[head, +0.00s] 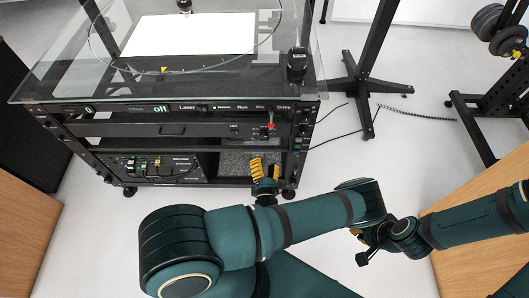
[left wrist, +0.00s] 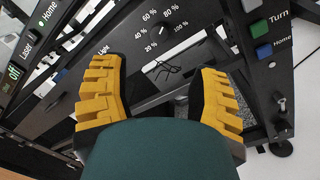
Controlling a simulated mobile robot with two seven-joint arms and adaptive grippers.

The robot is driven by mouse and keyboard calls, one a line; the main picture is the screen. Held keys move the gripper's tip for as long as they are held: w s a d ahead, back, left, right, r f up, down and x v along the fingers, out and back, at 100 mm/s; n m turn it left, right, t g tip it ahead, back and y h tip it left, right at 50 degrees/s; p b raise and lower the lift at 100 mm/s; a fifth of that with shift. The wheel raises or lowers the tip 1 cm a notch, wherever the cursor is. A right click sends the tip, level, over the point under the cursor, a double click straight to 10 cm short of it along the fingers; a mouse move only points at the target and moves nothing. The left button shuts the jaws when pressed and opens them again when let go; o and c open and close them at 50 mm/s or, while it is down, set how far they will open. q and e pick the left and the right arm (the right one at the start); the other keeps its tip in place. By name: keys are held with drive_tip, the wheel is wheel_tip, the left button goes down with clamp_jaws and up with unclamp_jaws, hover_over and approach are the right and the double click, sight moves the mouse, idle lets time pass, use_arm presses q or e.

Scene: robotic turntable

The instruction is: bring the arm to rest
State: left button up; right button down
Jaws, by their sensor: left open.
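My left gripper (head: 264,168), with yellow ribbed fingers, is low in front of the right side of the turntable cabinet (head: 90,130) in the head view. In the left wrist view the left gripper (left wrist: 162,95) is open, its two fingers wide apart with nothing between them. A dial marked in percent (left wrist: 160,62) lies beyond them on a dark panel. The left arm link (head: 310,215) crosses the lower middle of the head view and hides part of the left wrist. My right gripper (head: 368,243) is low at the right, small and dark; its finger gap is unclear.
A glass top with a white sheet (head: 190,34) covers the cabinet. A small red-topped control (head: 270,127) is on its front panel. A black stand (head: 366,88) with spread feet and cables is to the right.

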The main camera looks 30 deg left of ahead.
use_arm(q)
drive_tip(key=shift+s+d, duration=0.3)
drive_tip(key=shift+s, duration=0.2)
